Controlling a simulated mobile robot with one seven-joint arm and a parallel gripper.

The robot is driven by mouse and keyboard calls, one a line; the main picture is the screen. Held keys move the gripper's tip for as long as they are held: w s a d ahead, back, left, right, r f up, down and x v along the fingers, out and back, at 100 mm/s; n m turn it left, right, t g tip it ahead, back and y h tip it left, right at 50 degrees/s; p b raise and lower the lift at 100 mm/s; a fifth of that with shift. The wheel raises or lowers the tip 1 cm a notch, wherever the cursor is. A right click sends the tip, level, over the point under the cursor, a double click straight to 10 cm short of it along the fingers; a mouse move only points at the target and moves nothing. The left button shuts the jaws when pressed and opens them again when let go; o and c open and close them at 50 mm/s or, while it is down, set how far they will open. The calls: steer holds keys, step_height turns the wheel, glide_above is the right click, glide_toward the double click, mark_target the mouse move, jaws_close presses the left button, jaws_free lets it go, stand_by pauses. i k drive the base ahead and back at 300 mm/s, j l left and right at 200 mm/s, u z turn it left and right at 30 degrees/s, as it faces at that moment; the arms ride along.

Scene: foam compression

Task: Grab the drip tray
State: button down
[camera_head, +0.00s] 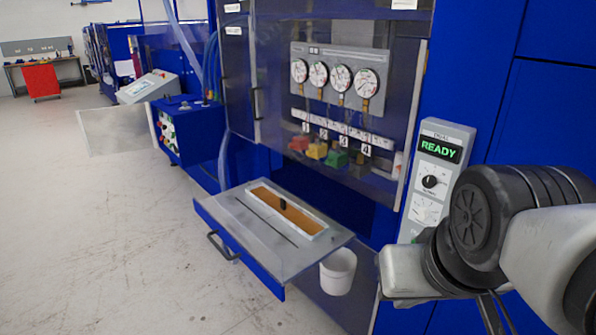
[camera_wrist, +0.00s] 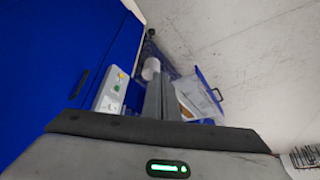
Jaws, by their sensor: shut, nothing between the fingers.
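The drip tray (camera_head: 262,192) appears to be the long, narrow, white-edged tray with an orange-brown inside and a black knob. It sits in the grey top of the pulled-out blue drawer (camera_head: 270,243). In the wrist view the orange-brown tray (camera_wrist: 184,101) shows just right of my fingers, partly hidden by them. My gripper (camera_wrist: 158,90) is shut and empty, with its grey fingers together. In the head view my arm is at the right, and the gripper (camera_head: 492,313) is partly cut off by the bottom edge, well to the right of the tray.
A white bucket (camera_head: 338,271) stands below the drawer's right end. A black handle (camera_head: 222,246) is on the drawer front. The machine has gauges (camera_head: 340,76) and a panel reading READY (camera_head: 438,149). The floor (camera_head: 110,230) at left is clear.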

mark_target(310, 227)
steer(key=i+j+z, duration=0.15)
steer(key=j, duration=0.3)
steer(key=i+j+z, duration=0.2)
steer(key=j, duration=0.3)
steer(key=i+j+z, duration=0.15)
steer(key=j, duration=0.35)
steer(key=i+j+z, duration=0.15)
steer(key=j, duration=0.4)
steer(key=i+j+z, duration=0.15)
steer(key=j, duration=0.4)
steer(key=j+z, duration=0.2)
steer(key=j, duration=0.3)
